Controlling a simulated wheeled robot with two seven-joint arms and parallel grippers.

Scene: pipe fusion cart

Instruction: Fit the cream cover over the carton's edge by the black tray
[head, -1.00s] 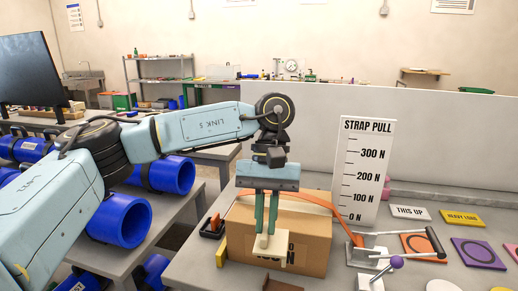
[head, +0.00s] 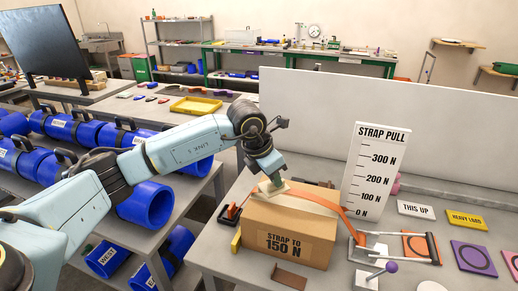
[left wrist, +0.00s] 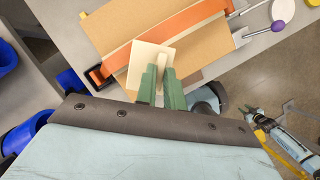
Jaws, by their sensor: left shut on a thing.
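My left gripper (head: 270,182) is shut on the cream cover (head: 273,188), at the top of the carton (head: 262,239) towards its far left. In the left wrist view the cover (left wrist: 147,66) is a flat pale square with a rib between the green fingers (left wrist: 160,88). It overlaps the orange strap (left wrist: 185,24); I cannot tell whether it touches the strap or carton. A small black tray-like piece (head: 229,214) is at the carton's left, by the strap's end, and also shows in the left wrist view (left wrist: 97,77).
A lever device (head: 375,247) with a purple knob stands right of the carton. A brown angled piece (head: 291,279) lies in front, and a yellow piece (head: 236,240) is at the carton's left side. A "STRAP PULL" board (head: 374,178) stands behind. Coloured plates lie at right.

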